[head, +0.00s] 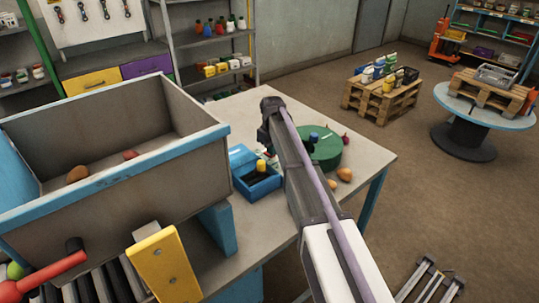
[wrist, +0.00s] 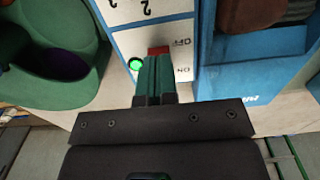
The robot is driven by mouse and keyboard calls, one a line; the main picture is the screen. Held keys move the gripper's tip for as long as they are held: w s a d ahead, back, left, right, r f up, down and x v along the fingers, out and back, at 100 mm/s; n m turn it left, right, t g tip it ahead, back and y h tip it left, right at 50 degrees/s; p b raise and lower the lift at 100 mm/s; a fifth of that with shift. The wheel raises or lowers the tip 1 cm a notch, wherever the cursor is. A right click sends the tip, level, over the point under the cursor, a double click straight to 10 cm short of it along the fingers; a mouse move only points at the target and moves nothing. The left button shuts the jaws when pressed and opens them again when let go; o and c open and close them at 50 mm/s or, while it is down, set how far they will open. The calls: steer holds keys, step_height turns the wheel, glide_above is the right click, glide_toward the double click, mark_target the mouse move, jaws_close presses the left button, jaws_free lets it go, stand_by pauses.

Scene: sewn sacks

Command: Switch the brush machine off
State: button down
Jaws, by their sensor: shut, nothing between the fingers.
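The brush machine's switch panel (wrist: 125,15) shows in the wrist view as a white plate on a blue housing (wrist: 208,40), with upside-down lettering. OFF stands above ON in this view. A green lamp (wrist: 135,63) glows at the panel's left side. A dark red switch part (wrist: 158,50) shows beside the OFF mark. My gripper (wrist: 155,60) is shut and empty, its green fingertips just below the red part. I cannot tell whether they touch it; the fingers cover part of the switch area. In the head view the blue machine (head: 258,188) stands on the table, and my arm hides part of it.
A green round object (head: 325,150) stands close by on the table (head: 368,160); a green body (wrist: 45,60) is left of the panel in the wrist view. A large grey bin (head: 180,180) with a blue rim stands at left. Small brown items (head: 344,174) lie at the table's right.

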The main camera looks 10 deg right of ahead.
steer(key=shift+f+b, duration=0.3)
steer(key=shift+f, duration=0.05)
step_height(320, 180, up, 7)
steer(key=p, duration=0.7)
steer(key=shift+r, duration=0.15)
steer(key=shift+s+m, duration=0.35)
steer(key=shift+m, duration=0.15)
steer(key=s+f+m, duration=0.1)
steer(key=s+m, duration=0.3)
steer(key=s, duration=2.8)
steer(key=shift+s+m+b, duration=0.3)
steer(key=shift+s+b, duration=0.05)
steer(key=shift+s, duration=0.05)
